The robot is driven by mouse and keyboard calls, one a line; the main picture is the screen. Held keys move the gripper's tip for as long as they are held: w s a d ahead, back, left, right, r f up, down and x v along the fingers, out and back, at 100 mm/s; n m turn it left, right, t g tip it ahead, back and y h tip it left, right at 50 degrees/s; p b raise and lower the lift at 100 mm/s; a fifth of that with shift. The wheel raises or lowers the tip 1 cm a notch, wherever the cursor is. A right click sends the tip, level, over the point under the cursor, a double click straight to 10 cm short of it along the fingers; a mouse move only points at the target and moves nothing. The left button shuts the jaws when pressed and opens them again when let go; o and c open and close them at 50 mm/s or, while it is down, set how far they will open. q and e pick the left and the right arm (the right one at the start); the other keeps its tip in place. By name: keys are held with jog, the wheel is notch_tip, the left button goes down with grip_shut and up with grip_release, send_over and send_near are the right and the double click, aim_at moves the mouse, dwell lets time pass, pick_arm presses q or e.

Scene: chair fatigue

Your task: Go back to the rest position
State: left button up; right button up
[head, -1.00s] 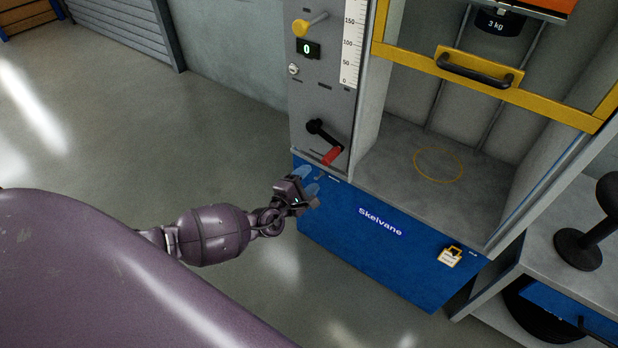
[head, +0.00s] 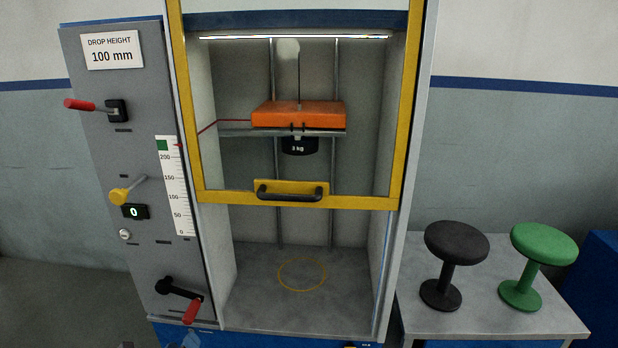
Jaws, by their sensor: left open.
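Only the tips of my left gripper (head: 188,341) show, at the bottom edge of the head view, low in front of the machine's control panel. They are just below the red-handled lower crank (head: 178,289) and look apart from it. The gripper is open with nothing seen in it; its wrist and arm are out of the picture. My right gripper is not in view.
The drop-test machine (head: 88,200) stands ahead; its yellow-framed guard (head: 345,200) is partly raised above an empty floor with a yellow ring (head: 302,274). Inside hangs an orange block (head: 298,114). A black stool (head: 452,262) and a green stool (head: 535,262) stand on a right-hand table (head: 480,315).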

pick_arm(q)
jog(key=s+d+n+g+h, duration=0.1)
jog(key=s+d+n, duration=0.1)
jog(key=s+n, duration=0.65)
jog(key=s+d+n+g, duration=0.2)
jog(key=s+n, duration=0.2)
jog(key=n, duration=0.9)
jog(key=s+a+f+n+g+y+p, duration=0.1)
jog(key=s+n, duration=0.6)
jog(key=s, duration=0.8)
notch_tip(320, 180, down, 2)
jog(key=shift+s+a+f+g, duration=0.1)
jog(key=shift+s+a+g, duration=0.35)
jog(key=shift+a, duration=0.35)
jog(key=shift+w, duration=0.1)
